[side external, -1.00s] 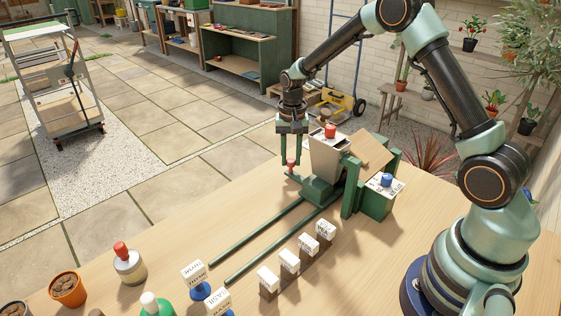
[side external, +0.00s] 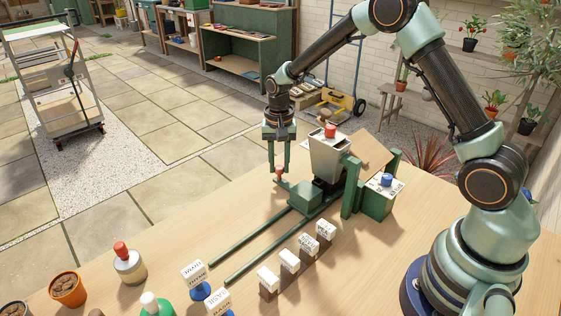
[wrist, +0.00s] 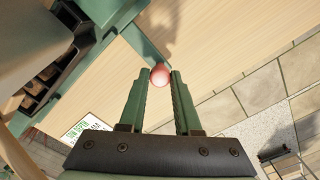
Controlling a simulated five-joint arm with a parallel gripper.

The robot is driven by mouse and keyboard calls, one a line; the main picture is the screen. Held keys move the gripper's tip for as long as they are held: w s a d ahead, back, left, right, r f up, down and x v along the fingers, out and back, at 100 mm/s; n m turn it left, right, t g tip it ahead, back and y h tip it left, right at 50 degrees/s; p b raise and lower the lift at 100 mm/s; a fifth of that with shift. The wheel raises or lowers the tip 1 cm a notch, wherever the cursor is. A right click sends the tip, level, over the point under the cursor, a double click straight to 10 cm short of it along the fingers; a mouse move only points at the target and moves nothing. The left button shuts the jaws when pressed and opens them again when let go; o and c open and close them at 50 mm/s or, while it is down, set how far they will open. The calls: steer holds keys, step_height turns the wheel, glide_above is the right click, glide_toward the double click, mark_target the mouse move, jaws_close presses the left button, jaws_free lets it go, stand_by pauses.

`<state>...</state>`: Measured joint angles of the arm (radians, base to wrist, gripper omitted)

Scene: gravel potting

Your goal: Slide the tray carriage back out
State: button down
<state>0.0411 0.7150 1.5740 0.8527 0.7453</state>
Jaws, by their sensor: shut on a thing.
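The green tray carriage (side external: 303,197) sits on two green rails (side external: 252,235), just in front of the hopper. A dark tray behind it is partly hidden under the hopper. A red knob (side external: 280,171) stands on the carriage's side arm. My gripper (side external: 279,172) points down with its fingers on either side of the knob. The wrist view shows the same red knob (wrist: 159,75) between the two fingertips, and my gripper (wrist: 160,80) is shut on it.
The pale hopper (side external: 329,155) with a red-topped cap stands over the rails' far end, beside a green box with a blue knob (side external: 386,180). Several labelled white blocks (side external: 289,262) stand right of the rails. Labelled blue-based markers, a red-topped jar (side external: 129,264) and a pot (side external: 68,289) are near the front. The rails' near stretch is clear.

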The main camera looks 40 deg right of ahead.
steer(key=a, duration=2.3)
steer(key=shift+r, duration=0.1)
steer(key=c, duration=0.6)
jaws_free()
step_height(320, 180, up, 12)
